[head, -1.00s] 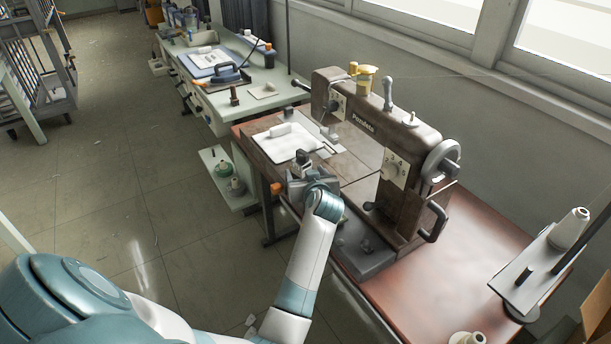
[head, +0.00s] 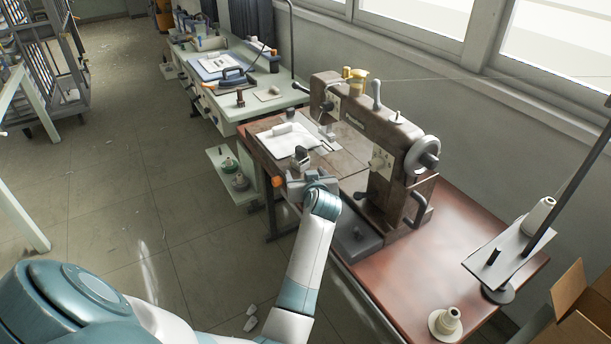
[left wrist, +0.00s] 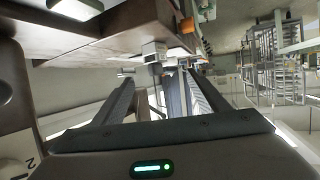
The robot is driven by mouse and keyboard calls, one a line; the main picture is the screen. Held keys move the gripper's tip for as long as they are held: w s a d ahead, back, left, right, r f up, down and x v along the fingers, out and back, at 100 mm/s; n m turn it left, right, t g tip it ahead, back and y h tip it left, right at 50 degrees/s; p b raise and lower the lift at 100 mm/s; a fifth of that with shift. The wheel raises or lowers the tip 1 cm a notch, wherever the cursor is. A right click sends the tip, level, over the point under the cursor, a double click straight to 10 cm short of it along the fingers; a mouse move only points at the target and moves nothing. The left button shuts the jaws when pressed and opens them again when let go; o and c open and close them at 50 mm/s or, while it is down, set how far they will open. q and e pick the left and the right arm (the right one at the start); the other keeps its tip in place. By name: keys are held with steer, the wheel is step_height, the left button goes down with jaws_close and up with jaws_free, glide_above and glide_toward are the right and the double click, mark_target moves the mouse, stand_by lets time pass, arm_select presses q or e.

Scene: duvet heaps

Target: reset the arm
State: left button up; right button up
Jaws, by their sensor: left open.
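My left arm comes in from the lower left in the head view. My left gripper (head: 302,165) is by the near edge of the sewing table (head: 470,240), left of the brown sewing machine (head: 372,135). Its fingertips are partly hidden behind the wrist there. In the left wrist view the two dark fingers (left wrist: 158,82) stand apart, with nothing seen held between them. My right gripper is not in view.
White folded cloth (head: 290,140) lies on the table left of the machine. An ironing table (head: 225,85) stands behind. A cardboard box (head: 580,305) is lower right.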

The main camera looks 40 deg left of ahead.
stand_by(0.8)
arm_select(q)
steer(key=s+d+f+m+g+h, duration=0.1)
steer(key=s+d+f+m+h, duration=0.35)
steer(key=s, duration=0.65)
steer(key=s+d+f+m+g+h, duration=0.1)
steer(key=s+d+f+g, duration=0.1)
steer(key=s+d+f, duration=0.65)
steer(key=s+d+f+m+g+h, duration=0.1)
steer(key=s+d+f+m+h, duration=0.2)
steer(key=s, duration=1)
steer(key=s+d+m+g+h, duration=0.25)
steer(key=s+d, duration=0.45)
steer(key=s, duration=0.5)
step_height(320, 180, down, 27)
steer(key=y, duration=0.1)
steer(key=s+a+f+g, duration=0.2)
steer(key=s+f, duration=1.7)
steer(key=shift+a+f+b, duration=0.2)
steer(key=shift+a+b, duration=0.2)
